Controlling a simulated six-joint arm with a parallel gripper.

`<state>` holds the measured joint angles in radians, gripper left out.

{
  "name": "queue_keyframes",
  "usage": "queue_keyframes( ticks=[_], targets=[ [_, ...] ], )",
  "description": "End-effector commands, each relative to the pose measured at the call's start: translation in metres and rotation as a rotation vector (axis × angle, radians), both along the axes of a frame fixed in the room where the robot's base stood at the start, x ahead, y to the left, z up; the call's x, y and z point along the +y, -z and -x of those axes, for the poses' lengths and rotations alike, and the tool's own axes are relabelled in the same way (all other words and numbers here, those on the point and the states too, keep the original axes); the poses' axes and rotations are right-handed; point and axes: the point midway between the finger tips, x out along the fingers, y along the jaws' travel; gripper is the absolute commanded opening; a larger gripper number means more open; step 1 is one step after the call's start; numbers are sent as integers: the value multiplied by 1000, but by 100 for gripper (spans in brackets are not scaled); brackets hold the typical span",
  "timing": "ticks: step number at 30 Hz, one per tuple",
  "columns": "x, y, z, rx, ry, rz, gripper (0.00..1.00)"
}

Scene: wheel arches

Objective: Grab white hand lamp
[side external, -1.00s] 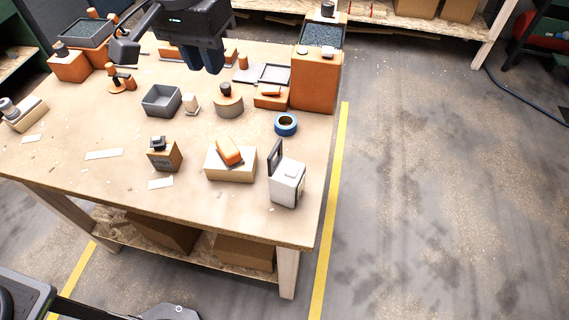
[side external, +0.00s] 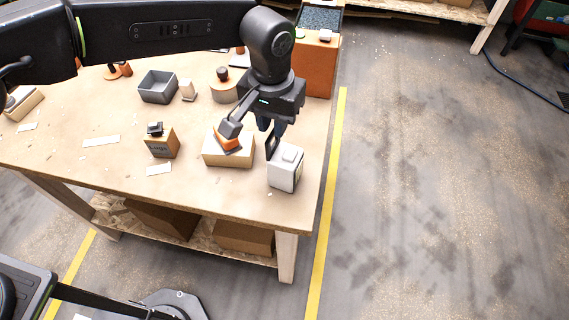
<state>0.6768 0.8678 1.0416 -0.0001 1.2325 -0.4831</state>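The fingers look apart.
Just left of the lamp, a light wooden block (side external: 228,158) bears an orange item (side external: 226,142), partly covered by my arm. A small brown box (side external: 162,145) and a grey open bin (side external: 158,86) stand further left. The bench front (side external: 200,200) is mostly clear.

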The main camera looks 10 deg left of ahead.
Motion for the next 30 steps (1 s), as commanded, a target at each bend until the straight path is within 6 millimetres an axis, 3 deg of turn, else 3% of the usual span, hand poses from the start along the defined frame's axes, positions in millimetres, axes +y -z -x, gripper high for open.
queue_keyframes(
  ticks=[12, 21, 28, 30],
  targets=[
    [2, 49, 2, 1, 1, 0, 21],
    [2, 54, 2, 0, 1, 2, 21],
    [2, 54, 2, 0, 1, 2, 1],
    [2, 54, 2, 0, 1, 2, 0]
  ],
)
